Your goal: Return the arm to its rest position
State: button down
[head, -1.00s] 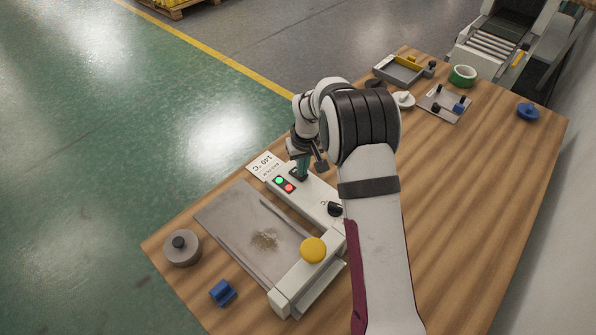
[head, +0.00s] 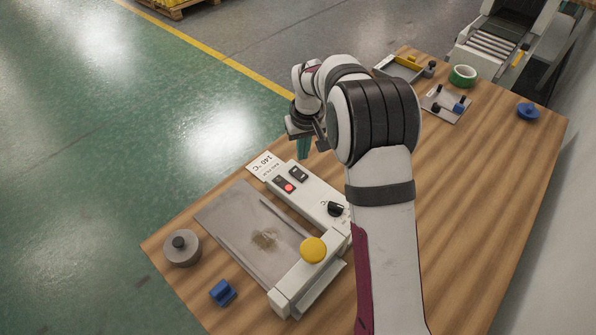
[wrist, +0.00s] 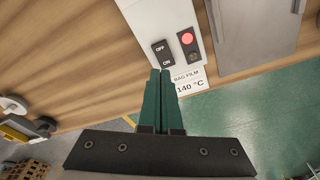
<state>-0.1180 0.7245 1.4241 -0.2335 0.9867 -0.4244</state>
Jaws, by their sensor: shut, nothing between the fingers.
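My gripper (head: 303,149) is raised above the far end of the white machine on the wooden table. In the wrist view its two green fingers (wrist: 160,75) are together, with nothing between them. The machine carries an ON/OFF rocker switch (wrist: 161,53), which also shows in the head view (head: 299,174). Beside it is a lamp panel with a red light (wrist: 187,39) lit; the other lamp is dark. The fingers are apart from the switch. My arm hides part of the table behind it.
A label reading 140 °C (head: 266,166) lies at the machine's end. A grey round weight (head: 182,248) and a blue block (head: 223,292) sit at the near left. A green tape roll (head: 463,76), a grey tray (head: 391,70) and a small plate (head: 437,112) stand at the far end.

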jog(key=shift+r, duration=0.15)
jog(key=s+d+r+m, duration=0.2)
jog(key=s+r+m, duration=0.1)
jog(key=s+r, duration=0.6)
jog(key=s+d+r+m+g+y, duration=0.1)
jog(key=s+m, duration=0.4)
jog(key=s, duration=2.3)
jog(key=shift+s+m+g, duration=0.15)
jog(key=shift+m+g, duration=0.15)
jog(key=shift+g, duration=0.2)
